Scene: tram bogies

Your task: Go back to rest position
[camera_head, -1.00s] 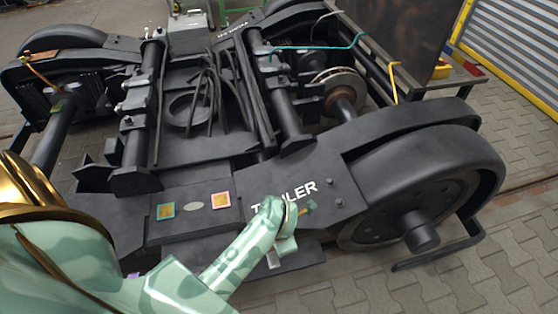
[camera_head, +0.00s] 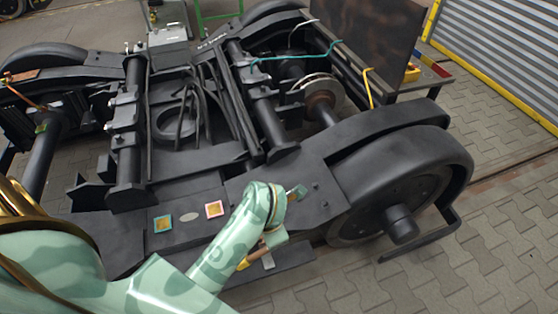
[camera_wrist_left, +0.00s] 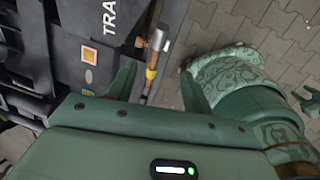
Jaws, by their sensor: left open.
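My left arm comes in from the lower left of the head view, and its green wrist (camera_head: 262,215) is over the near side of the black bogie (camera_head: 225,190). In the left wrist view my left gripper (camera_wrist_left: 160,72) has its two fingers spread apart, with nothing held. A hammer-like tool with a silver head (camera_wrist_left: 157,39) and a yellow band lies beyond the fingers, along the bogie's edge.
A large wheel (camera_head: 385,195) stands at the bogie's right end. Orange (camera_head: 213,209) and teal-edged (camera_head: 163,223) square plates sit on the beam. A brown panel (camera_head: 375,40) stands behind, near a grey shutter (camera_head: 505,50). Paved floor (camera_head: 480,250) at the right is clear.

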